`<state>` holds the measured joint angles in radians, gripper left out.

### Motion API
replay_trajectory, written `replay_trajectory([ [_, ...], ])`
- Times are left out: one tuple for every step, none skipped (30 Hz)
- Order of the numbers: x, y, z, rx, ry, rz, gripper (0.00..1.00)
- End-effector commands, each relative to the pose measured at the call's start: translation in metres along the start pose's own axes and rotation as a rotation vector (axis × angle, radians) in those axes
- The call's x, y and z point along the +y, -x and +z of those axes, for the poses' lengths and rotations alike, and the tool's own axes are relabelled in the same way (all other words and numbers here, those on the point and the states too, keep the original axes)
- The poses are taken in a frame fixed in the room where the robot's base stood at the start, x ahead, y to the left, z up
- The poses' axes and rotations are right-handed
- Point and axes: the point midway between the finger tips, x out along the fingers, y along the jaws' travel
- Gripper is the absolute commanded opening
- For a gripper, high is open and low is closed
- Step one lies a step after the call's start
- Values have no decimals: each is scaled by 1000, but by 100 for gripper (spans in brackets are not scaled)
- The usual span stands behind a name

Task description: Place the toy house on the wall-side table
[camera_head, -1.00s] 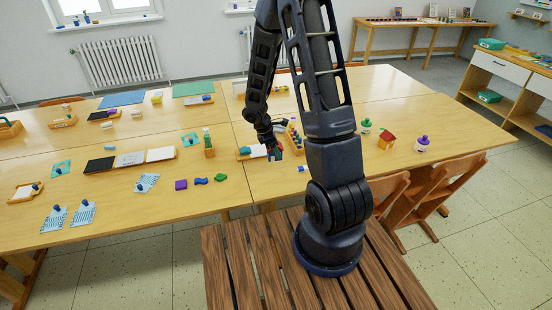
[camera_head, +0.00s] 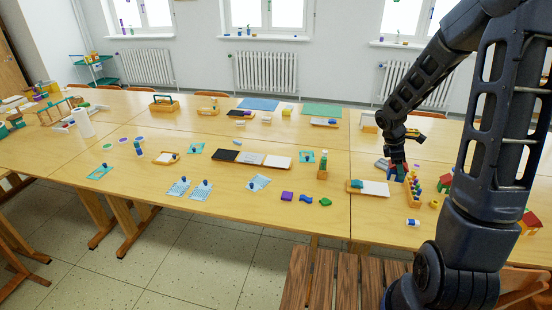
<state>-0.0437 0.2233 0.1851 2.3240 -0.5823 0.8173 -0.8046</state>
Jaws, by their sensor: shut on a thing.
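My gripper (camera_head: 398,170) is low over the right part of the big wooden table, shut on a small blue-and-red thing (camera_head: 400,174). It is partly hidden by the fingers and too small to tell whether it is a toy house. A toy house with a red roof (camera_head: 530,220) stands on the table at the right edge, partly hidden behind my arm. A second red-and-green thing (camera_head: 447,182) shows beside my arm; I cannot tell its shape. No separate table against the wall shows now.
The big wooden table (camera_head: 220,148) bears trays, cards and several small toys. A rack of coloured pegs (camera_head: 414,190) stands close right of my gripper. Radiators (camera_head: 267,72) line the back wall. Tiled floor (camera_head: 190,250) is free in front.

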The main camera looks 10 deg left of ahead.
Motion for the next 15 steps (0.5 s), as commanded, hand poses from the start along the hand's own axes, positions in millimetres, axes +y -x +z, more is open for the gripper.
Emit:
replay_trajectory([
  [1,0,-1,0,2,1,29],
  [2,1,-2,0,6,2,29],
  [4,2,-4,1,16,6,29],
  [6,3,-6,2,27,11,29],
  [10,4,-10,3,42,17,29],
  [16,7,-16,4,68,27,29],
  [21,9,-22,5,93,36,29],
  [27,12,-29,7,121,47,29],
  [36,17,-40,10,164,64,29],
  [43,21,-49,12,198,77,29],
  [50,25,-59,13,236,92,29],
  [60,31,-73,15,287,113,29],
  [67,35,-83,16,326,126,29],
  [74,40,-94,18,364,142,29],
  [82,46,-108,19,415,162,29],
])
